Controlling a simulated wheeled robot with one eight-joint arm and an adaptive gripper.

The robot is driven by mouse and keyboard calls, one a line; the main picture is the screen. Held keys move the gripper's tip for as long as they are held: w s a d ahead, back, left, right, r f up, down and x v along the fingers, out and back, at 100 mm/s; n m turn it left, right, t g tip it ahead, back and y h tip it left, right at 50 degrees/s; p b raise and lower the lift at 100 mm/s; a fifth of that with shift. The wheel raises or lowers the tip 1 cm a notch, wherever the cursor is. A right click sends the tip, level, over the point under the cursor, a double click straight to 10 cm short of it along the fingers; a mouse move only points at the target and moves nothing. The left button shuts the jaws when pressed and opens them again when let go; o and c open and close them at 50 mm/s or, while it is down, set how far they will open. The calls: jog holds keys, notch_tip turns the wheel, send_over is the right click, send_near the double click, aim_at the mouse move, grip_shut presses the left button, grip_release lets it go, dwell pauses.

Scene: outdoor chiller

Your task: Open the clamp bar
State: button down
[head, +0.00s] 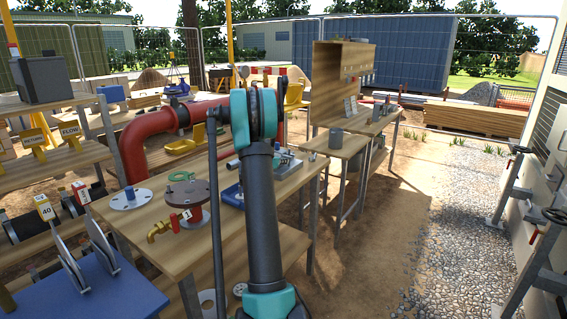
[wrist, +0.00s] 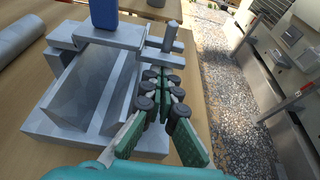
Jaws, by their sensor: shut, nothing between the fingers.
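A grey metal clamp fixture (wrist: 88,85) with a V-shaped trough sits on the wooden table in the wrist view. A light metal clamp bar (wrist: 112,36) lies across its top, with a blue block (wrist: 103,14) standing on it. A short upright round post (wrist: 170,36) stands at the bar's right end. My gripper (wrist: 163,78) is shut and empty, its green fingers together beside the fixture's right side, just in front of the bar's right end. I cannot tell whether the fingers touch it. In the head view my arm hides most of the fixture (head: 287,162).
A grey cylinder (wrist: 22,35) lies left of the fixture. Open gravel (head: 440,240) runs right of the table.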

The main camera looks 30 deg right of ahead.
jog(key=shift+r+n+g, duration=0.4)
jog(key=shift+r+n, duration=0.2)
jog(key=shift+r, duration=0.45)
jog(key=w+a+r+n+g+h, duration=0.1)
jog(key=w+a+r+n, duration=0.3)
jog(key=w+r, duration=0.7)
jog(key=shift+w+a+g+h, duration=0.3)
jog(key=shift+w+a+g, duration=0.05)
jog(key=shift+a+g, duration=0.15)
jog(key=shift+a, duration=0.1)
